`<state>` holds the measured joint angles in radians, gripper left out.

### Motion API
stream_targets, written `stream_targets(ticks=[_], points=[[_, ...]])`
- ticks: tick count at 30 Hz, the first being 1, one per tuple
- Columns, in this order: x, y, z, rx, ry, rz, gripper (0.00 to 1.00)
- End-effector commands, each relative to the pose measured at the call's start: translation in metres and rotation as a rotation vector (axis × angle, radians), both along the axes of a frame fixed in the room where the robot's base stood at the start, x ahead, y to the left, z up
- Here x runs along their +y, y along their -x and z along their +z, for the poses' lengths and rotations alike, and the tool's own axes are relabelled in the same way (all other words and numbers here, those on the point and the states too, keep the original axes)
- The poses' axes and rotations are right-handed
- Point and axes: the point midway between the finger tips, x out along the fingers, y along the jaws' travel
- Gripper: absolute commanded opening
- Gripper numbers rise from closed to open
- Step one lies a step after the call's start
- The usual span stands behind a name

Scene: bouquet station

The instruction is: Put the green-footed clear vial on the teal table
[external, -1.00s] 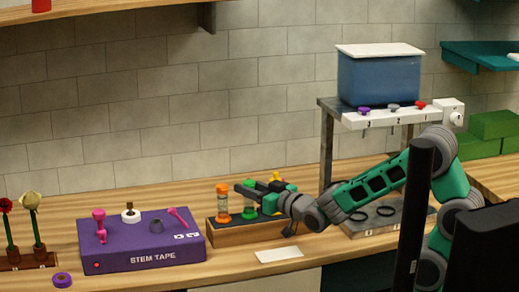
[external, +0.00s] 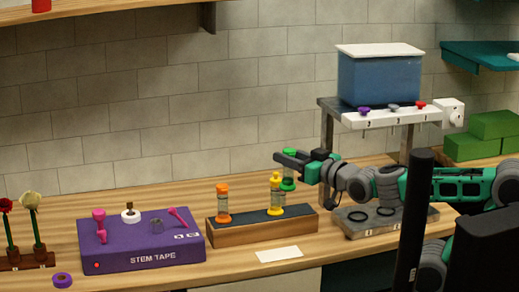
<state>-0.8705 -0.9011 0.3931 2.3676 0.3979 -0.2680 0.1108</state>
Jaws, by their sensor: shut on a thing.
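My gripper (external: 288,160) is shut on the green-footed vial (external: 288,184) and holds it above and behind the wooden rack. Most of the vial is hidden by the fingers and the yellow vial; green shows below the fingers. The wooden rack (external: 240,231) with a dark top holds an orange-ended clear vial (external: 222,204) at its left and a yellow-ended vial (external: 275,195) further right. A teal surface (external: 475,57) juts from the wall at the upper right; no other teal table shows.
A purple stem tape box (external: 140,260) stands left of the rack. A white card (external: 279,254) lies in front. A metal stand (external: 327,145) carries a blue tub (external: 378,80) and a white knob strip. Green blocks (external: 475,146) sit at the right.

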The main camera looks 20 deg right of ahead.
Motion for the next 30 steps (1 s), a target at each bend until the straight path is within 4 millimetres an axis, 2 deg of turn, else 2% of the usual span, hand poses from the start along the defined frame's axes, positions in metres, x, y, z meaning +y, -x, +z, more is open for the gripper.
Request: stream_targets(ticks=[3, 8, 11, 12, 15, 18, 21, 25, 30], points=[[-0.012, -0.038, -0.019, 0.004, 0.005, -0.075, 0.00], [-0.058, -0.067, -0.025, 0.000, 0.000, -0.164, 0.00], [-0.099, -0.084, -0.032, -0.001, -0.001, -0.237, 0.00], [-0.119, -0.090, -0.035, 0.000, 0.000, -0.271, 0.00], [-0.167, -0.100, -0.042, -0.001, -0.001, -0.352, 0.00], [-0.206, -0.102, -0.049, -0.001, -0.001, -0.420, 0.00], [-0.233, -0.093, -0.057, -0.002, -0.002, -0.468, 0.00], [-0.243, -0.086, -0.065, -0.002, -0.002, -0.488, 0.00], [-0.243, -0.086, -0.066, -0.005, -0.002, -0.488, 0.00]])
